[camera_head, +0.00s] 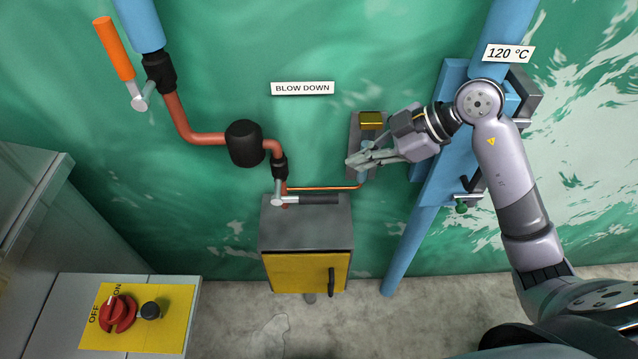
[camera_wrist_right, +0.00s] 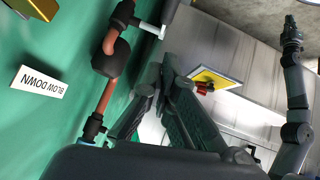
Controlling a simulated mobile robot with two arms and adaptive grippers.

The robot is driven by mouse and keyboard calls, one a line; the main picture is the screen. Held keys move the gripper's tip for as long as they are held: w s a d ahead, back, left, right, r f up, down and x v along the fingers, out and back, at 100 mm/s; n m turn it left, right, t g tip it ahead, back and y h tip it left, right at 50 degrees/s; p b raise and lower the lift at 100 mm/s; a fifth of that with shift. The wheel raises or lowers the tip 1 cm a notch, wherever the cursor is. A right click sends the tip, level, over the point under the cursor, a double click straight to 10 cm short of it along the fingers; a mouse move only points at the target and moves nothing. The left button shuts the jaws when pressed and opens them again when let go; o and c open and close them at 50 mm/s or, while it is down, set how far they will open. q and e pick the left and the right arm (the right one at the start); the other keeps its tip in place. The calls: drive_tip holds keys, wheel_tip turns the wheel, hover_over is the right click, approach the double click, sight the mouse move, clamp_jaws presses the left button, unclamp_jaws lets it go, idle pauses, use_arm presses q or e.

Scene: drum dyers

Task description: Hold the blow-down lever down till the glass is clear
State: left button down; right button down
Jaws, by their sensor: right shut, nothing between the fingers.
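A black-handled lever (camera_head: 318,200) lies level, pointing right, on the pipe valve above a grey box, below the BLOW DOWN sign (camera_head: 303,88). Its silver hub also shows in the right wrist view (camera_wrist_right: 150,28). A small sight glass (camera_head: 366,147) with a brass cap (camera_head: 371,120) is on a grey plate to the right; my fingers cover part of it, and I cannot tell whether it is clear. My right gripper (camera_head: 350,163) is shut and empty in front of the glass, above and right of the black lever, apart from it.
An orange-handled lever (camera_head: 115,48) is on the blue pipe at upper left. A grey box (camera_head: 306,228) with a yellow door stands below the black lever. A red switch (camera_head: 117,313) is on a cabinet at lower left. A blue pipe marked 120 °C (camera_head: 508,53) is at right.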

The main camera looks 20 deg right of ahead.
drive_tip(key=p, duration=0.2)
hover_over(324, 197)
drive_tip(key=f, duration=0.6)
drive_tip(key=shift+s+a+f, duration=0.15)
drive_tip(key=shift+s+f, duration=0.15)
drive_tip(key=shift+s, duration=0.1)
drive_tip(key=f, duration=0.3)
drive_tip(key=shift+w+f, duration=0.2)
drive_tip(key=shift+w, duration=0.15)
drive_tip(key=shift+w+f, duration=0.1)
drive_tip(key=shift+f, duration=0.4)
